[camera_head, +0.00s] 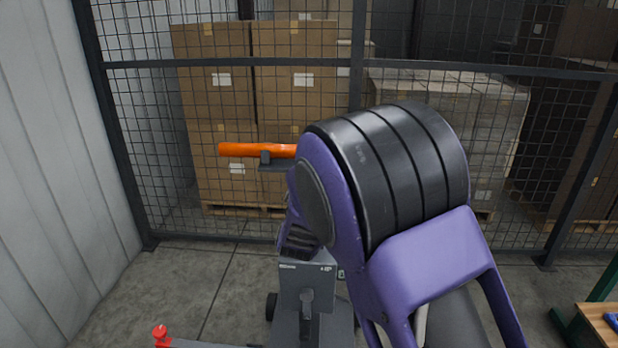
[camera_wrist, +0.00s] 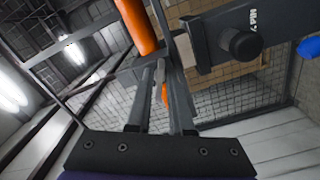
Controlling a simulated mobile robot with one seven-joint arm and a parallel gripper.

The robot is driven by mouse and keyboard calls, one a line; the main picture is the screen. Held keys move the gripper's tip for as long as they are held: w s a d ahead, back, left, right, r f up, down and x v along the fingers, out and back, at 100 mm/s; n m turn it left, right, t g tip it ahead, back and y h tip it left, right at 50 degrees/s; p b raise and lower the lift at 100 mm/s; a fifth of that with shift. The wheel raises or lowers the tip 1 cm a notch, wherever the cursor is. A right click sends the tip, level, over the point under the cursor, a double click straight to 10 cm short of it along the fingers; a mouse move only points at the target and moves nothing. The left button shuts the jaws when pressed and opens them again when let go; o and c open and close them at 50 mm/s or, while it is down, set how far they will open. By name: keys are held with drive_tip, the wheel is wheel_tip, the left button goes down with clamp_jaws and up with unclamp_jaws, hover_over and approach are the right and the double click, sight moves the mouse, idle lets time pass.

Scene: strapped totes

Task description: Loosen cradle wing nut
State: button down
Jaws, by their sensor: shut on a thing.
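In the wrist view my gripper (camera_wrist: 163,72) reaches up from its black palm, with its two dark fingers close together. A small orange piece (camera_wrist: 165,94), which I take for the cradle wing nut, shows between the fingers; its shape is mostly hidden. The orange tube (camera_wrist: 138,26) passes just above the fingertips. In the head view the orange tube (camera_head: 240,150) lies level on a dark cradle bracket (camera_head: 272,166). My purple and black arm hides its right end, my gripper and the wing nut there.
A dark plate with white lettering and a black knob (camera_wrist: 240,43) stands close right of the fingers, with a blue knob (camera_wrist: 308,47) beyond. A grey wheeled stand (camera_head: 305,285) is below the tube. A red knob (camera_head: 160,334) is lower left. Mesh fencing and stacked cartons (camera_head: 215,110) stand behind.

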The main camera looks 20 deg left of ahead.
drive_tip(key=shift+r, duration=0.1)
drive_tip(key=c, duration=1)
unclamp_jaws()
drive_tip(key=shift+o, duration=0.2)
drive_tip(key=shift+s, duration=0.1)
drive_tip(key=v, duration=1.7)
drive_tip(key=shift+b, duration=0.3)
drive_tip(key=shift+d, duration=0.15)
